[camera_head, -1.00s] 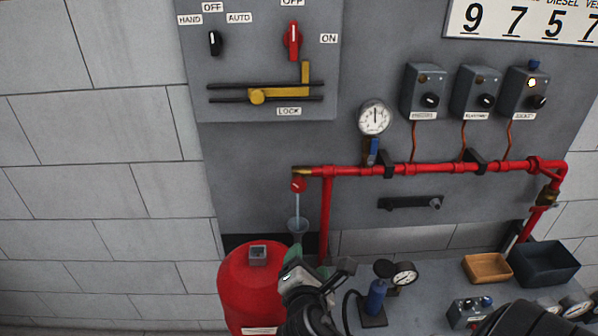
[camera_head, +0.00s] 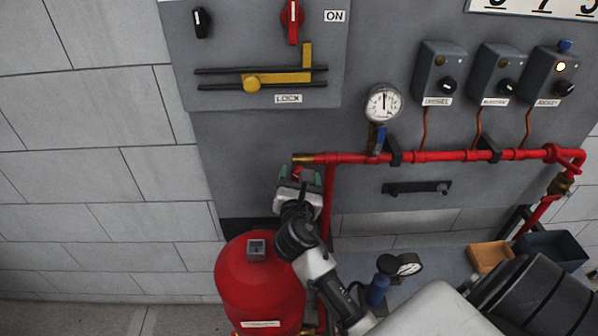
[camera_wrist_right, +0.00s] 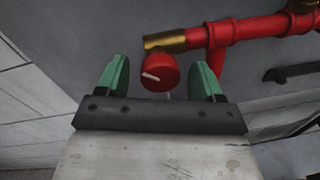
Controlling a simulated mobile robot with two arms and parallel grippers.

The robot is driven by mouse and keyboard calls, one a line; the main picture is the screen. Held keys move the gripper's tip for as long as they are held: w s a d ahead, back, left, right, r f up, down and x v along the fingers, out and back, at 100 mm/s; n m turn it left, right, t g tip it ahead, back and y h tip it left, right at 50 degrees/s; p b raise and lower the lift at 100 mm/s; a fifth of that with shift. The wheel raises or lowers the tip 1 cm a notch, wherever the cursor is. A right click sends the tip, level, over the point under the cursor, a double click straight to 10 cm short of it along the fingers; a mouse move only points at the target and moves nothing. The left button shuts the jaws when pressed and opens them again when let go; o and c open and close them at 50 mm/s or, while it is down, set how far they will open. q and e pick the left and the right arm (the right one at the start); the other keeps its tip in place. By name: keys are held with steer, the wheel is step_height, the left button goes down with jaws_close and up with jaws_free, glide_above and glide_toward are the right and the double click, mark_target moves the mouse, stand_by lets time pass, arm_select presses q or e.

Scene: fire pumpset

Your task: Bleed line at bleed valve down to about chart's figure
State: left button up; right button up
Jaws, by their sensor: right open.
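The bleed valve's red knob (camera_wrist_right: 160,73) hangs under the brass end (camera_wrist_right: 164,41) of the red pipe (camera_head: 445,155). It has a pale mark on its face. My right gripper (camera_wrist_right: 161,79) is open, its green fingers on either side of the knob with gaps at both sides. In the head view the right gripper (camera_head: 299,178) covers most of the knob and the funnel below. A thin pale streak, perhaps water, shows under the knob in the wrist view. The pressure gauge (camera_head: 383,104) above the pipe has its needle near the top. My left gripper is out of view.
A number board (camera_head: 540,8) is mostly cut off at top right. A red tank (camera_head: 245,280) stands below. A second gauge (camera_head: 409,264) and trays (camera_head: 490,256) are on the bench.

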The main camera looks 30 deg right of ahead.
steer(key=shift+w+d+r, duration=0.1)
steer(key=shift+w+d, duration=0.05)
steer(key=shift+w, duration=0.15)
steer(key=shift+c, duration=0.3)
steer(key=c, duration=0.9)
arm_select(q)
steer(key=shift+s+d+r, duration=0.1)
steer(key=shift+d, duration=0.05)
arm_select(e)
steer(key=shift+o, duration=0.2)
steer(key=shift+m, duration=0.4)
steer(key=m, duration=0.3)
steer(key=shift+m, duration=0.3)
steer(key=m, duration=0.4)
steer(key=shift+y, duration=0.3)
steer(key=shift+m, duration=0.4)
